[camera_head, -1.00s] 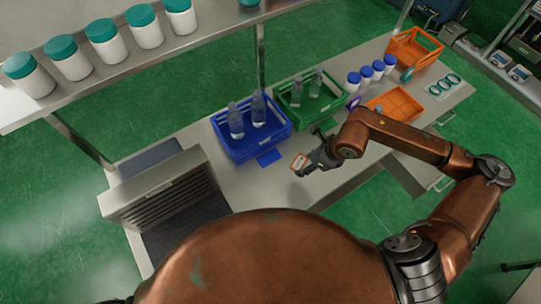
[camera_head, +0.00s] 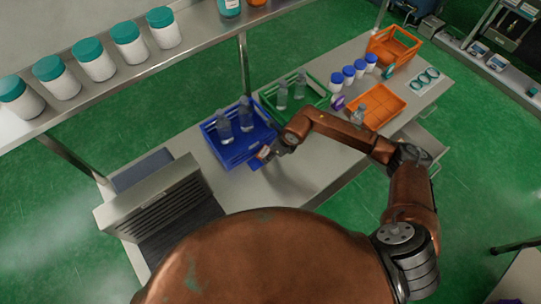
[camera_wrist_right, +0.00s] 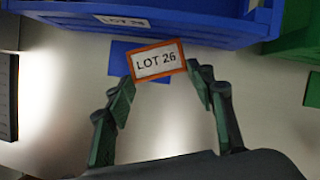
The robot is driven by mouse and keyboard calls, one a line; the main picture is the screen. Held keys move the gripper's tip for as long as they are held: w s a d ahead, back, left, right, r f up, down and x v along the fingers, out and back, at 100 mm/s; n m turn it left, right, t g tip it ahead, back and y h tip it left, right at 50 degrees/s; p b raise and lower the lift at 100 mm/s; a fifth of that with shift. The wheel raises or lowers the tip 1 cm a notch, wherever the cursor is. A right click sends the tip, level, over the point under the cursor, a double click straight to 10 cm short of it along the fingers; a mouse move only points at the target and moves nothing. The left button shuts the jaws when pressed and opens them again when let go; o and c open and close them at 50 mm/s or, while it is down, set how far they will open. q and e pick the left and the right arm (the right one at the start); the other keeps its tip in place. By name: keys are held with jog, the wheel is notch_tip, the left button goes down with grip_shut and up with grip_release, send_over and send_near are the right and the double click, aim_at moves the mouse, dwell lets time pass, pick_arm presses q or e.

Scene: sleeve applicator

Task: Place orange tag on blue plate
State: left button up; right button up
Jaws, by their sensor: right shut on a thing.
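The orange tag (camera_wrist_right: 157,61), an orange-framed white card reading "LOT 26", is held between the fingertips of my right gripper (camera_wrist_right: 160,78). In the head view the tag (camera_head: 264,152) shows small at the tip of my right gripper (camera_head: 270,155). The blue plate (camera_wrist_right: 123,66) is a flat blue piece on the table in front of the blue crate. The tag covers part of it in the wrist view, and whether they touch I cannot tell. In the head view the plate (camera_head: 256,163) is partly hidden by the gripper. My left gripper is not in view.
The blue crate (camera_head: 214,155) with bottles stands just beyond the plate, with the green crate (camera_head: 322,100) to its right. An orange tray (camera_head: 380,95) and several blue-capped jars (camera_head: 348,75) are further right. A grey slatted machine (camera_head: 155,205) stands left. White jars line the shelf (camera_head: 95,88) above.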

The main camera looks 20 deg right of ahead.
notch_tip(320, 180, down, 2)
jog(key=shift+s+f+p, duration=0.1)
jog(key=shift+p, duration=0.2)
jog(key=shift+f, duration=0.2)
jog(key=o, duration=1)
jog(key=shift+d+r, duration=0.1)
jog(key=shift+r, duration=0.05)
jog(key=shift+b+v, duration=1)
jog(key=shift+v, duration=4.9)
